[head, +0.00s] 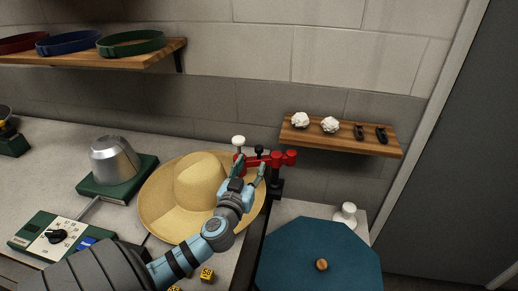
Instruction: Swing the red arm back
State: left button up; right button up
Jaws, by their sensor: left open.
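The red arm (284,158) sits on a dark post (276,188) at the right of the straw hat. A white knob (238,141) stands up at its left end, above the hat's far right brim. My left gripper (250,168) is open at the red arm, in front of its left part. Its fingers hide some of the arm, and I cannot tell whether they touch it. The straw hat (163,201) lies on the counter, partly hidden by my left arm. My right gripper is not in view.
A metal hat block (115,160) on a green base and a control box (50,238) with a dial stand at the left. A blue octagonal table (318,265) is at the lower right.

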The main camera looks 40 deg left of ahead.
aim_at(258, 151)
pick_arm(q)
jog(key=x, duration=0.9)
jog(key=shift+w+a, duration=0.1)
jog(key=shift+w, duration=0.05)
grip_shut()
